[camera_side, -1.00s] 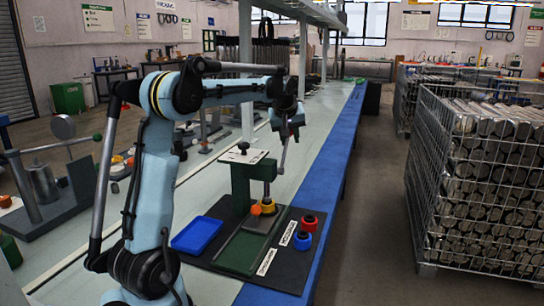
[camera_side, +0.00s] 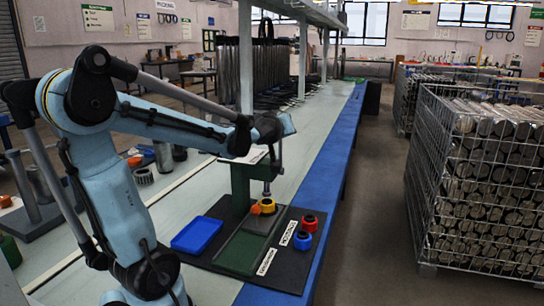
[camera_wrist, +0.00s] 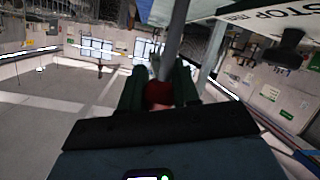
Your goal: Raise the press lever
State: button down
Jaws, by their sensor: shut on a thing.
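The press (camera_side: 240,188) is a dark green frame on a black mat in the side view, with a pale label plate on its top. Its grey lever rod (camera_side: 279,155) rises at the right of the press, beneath my wrist. In the wrist view the rod (camera_wrist: 172,45) runs up from a red knob (camera_wrist: 158,95). My gripper (camera_wrist: 160,88) has its two dark green fingers on either side of this knob and is shut on it. In the side view my wrist hides the fingers and the knob.
A yellow and orange ring part (camera_side: 266,206) is at the press. Red and blue ring parts (camera_side: 304,232), a blue tray (camera_side: 197,234) and a green plate (camera_side: 242,252) lie in front. A wire crate of metal tubes (camera_side: 480,180) stands right, across the aisle.

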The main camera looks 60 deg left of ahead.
jog(key=shift+s+r+t+y, duration=0.2)
jog(key=shift+s+t+y, duration=0.05)
jog(key=shift+t+y, duration=0.05)
dwell(0.4)
jog(key=c, duration=0.8)
grip_release()
jog(key=shift+d, duration=0.15)
jog(key=shift+d, duration=0.1)
jog(key=shift+v, duration=5.95)
jog(key=d+f+m+g+h, duration=0.1)
jog(key=d+f+m+h, duration=0.2)
jog(key=d+f+m, duration=0.1)
jog(key=d+f+m+g+h, duration=0.1)
jog(key=d+f+m+h, duration=0.3)
jog(key=d, duration=0.5)
jog(key=d+f+m+g+h, duration=0.1)
jog(key=d+f+m+h, duration=0.3)
jog(key=d+f+m, duration=0.2)
jog(key=shift+s+d+f, duration=0.15)
jog(key=shift+d+f, duration=0.3)
jog(key=shift+f, duration=0.05)
